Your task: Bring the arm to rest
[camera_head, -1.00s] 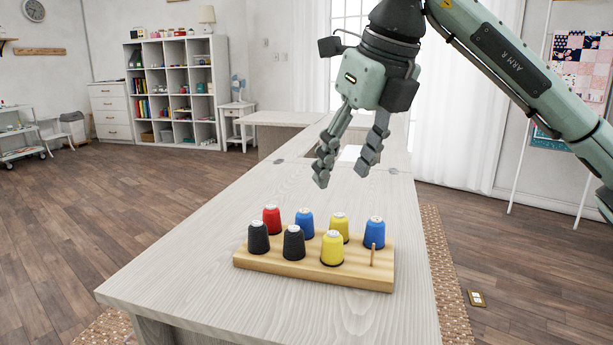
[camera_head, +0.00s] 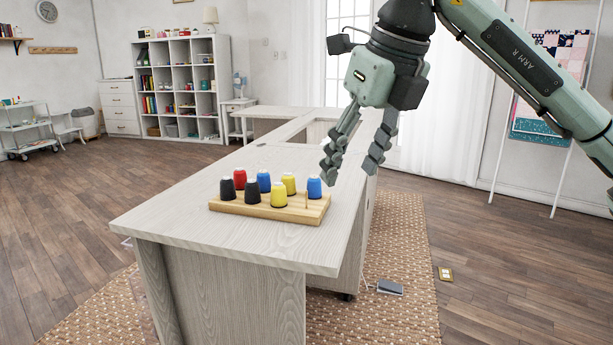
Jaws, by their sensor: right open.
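My right gripper (camera_head: 352,172) hangs from the right arm at the upper right, fingers pointing down. Its two fingers are spread with nothing between them. In the picture it is just right of and above a wooden spool rack (camera_head: 264,209) on the light wood table (camera_head: 180,219). The rack holds several thread spools: a red spool (camera_head: 240,179), blue spools (camera_head: 314,187), yellow spools (camera_head: 279,194) and black spools (camera_head: 252,191). One wooden peg (camera_head: 306,200) at the rack's front right is bare. My left gripper is out of the picture.
The table runs back to a further worktop (camera_head: 270,112). A white shelf unit (camera_head: 183,88) stands at the back left. A woven rug (camera_head: 399,255) lies under the table. A small dark device (camera_head: 390,287) and a brass floor plate (camera_head: 445,273) are on the right.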

